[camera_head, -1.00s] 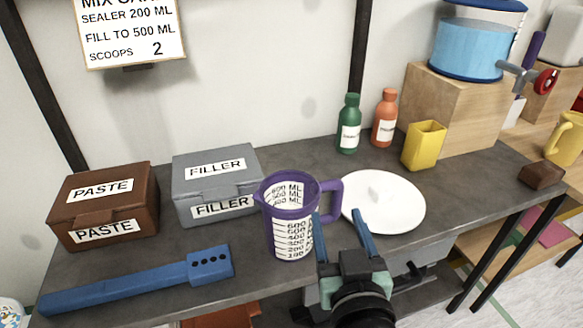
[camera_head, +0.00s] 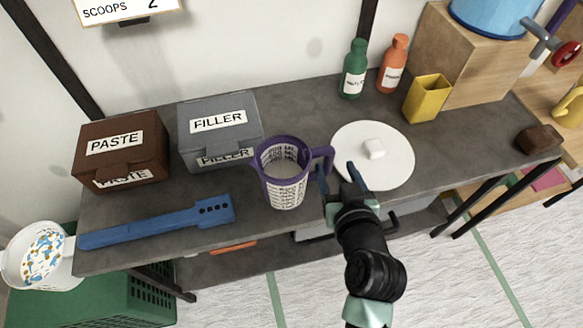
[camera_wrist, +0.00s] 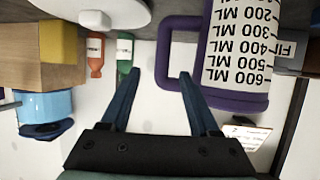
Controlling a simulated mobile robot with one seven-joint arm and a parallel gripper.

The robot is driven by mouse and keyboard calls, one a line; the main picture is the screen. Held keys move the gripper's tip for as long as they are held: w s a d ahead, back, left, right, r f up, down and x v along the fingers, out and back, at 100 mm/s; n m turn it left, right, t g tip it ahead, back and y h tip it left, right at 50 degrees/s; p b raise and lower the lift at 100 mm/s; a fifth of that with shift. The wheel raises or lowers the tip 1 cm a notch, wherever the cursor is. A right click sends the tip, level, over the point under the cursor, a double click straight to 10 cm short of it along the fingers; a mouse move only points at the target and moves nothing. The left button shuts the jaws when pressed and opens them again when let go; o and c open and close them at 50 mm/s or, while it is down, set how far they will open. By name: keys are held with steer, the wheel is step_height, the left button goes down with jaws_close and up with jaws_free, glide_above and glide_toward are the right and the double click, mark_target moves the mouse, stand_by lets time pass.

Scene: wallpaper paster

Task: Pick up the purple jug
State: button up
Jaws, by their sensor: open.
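The purple jug (camera_head: 284,180) stands upright on the grey table, with a white measuring scale on its side and its handle pointing right. My gripper (camera_head: 344,176) is open and empty, just right of the jug and close to its handle, near the table's front edge. In the wrist view the jug (camera_wrist: 235,90) appears upside down at the right, and its handle sits ahead of my gripper (camera_wrist: 157,75), roughly in line with the gap between the blue fingers. I cannot tell whether the handle is between the fingertips.
A white plate (camera_head: 398,160) with a small white block (camera_head: 374,148) lies right of my gripper. A filler box (camera_head: 226,108), a paste box (camera_head: 121,170) and a blue paddle (camera_head: 150,226) are left. Green (camera_head: 353,72) and orange (camera_head: 393,66) bottles and a yellow cup (camera_head: 426,98) stand behind.

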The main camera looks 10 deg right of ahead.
steer(key=shift+x, duration=4.5)
steer(key=shift+a+f, duration=0.1)
steer(key=shift+a, duration=0.05)
steer(key=shift+s, duration=0.1)
jaws_close()
